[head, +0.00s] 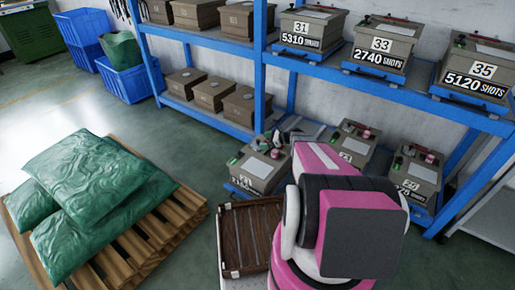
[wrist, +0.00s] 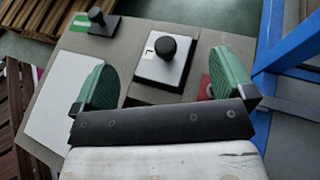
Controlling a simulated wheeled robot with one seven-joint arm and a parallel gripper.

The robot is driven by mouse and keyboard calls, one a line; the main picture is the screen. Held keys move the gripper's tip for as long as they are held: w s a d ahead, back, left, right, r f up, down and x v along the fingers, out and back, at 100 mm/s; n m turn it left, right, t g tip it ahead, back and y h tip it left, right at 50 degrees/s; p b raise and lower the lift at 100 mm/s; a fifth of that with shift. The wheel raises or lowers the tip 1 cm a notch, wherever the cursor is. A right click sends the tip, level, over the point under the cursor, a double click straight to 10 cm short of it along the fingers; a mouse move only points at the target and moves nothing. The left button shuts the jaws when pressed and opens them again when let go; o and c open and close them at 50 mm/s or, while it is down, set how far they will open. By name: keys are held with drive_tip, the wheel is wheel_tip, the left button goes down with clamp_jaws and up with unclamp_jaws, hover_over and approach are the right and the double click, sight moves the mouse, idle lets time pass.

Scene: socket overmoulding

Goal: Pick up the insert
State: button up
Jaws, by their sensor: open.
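In the wrist view my gripper (wrist: 161,62) is open, with its two green ribbed finger pads apart and nothing held between them. Between and beyond the pads is a light plate with a round black knob (wrist: 166,49), seated on a grey-brown box top (wrist: 138,42). This looks like an insert with a handle, but I cannot tell for sure. A second black-knobbed piece (wrist: 97,19) sits on a dark base beside a green patch at the upper left. A red patch shows partly behind the right pad. In the head view my arm hides most of the gripper.
The blue rack (head: 260,60) holds numbered boxes above and similar boxes (head: 258,166) on its lower shelf. Its blue post (wrist: 268,35) is close on the right in the wrist view. A pallet (head: 190,212) with green sacks stands left; a brown slatted crate (head: 232,230) is nearer.

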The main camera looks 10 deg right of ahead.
sight(258, 140)
drive_tip(key=x, duration=0.5)
drive_tip(key=shift+w+d+f, duration=0.1)
drive_tip(key=shift+w, duration=0.15)
drive_tip(key=c, duration=1.4)
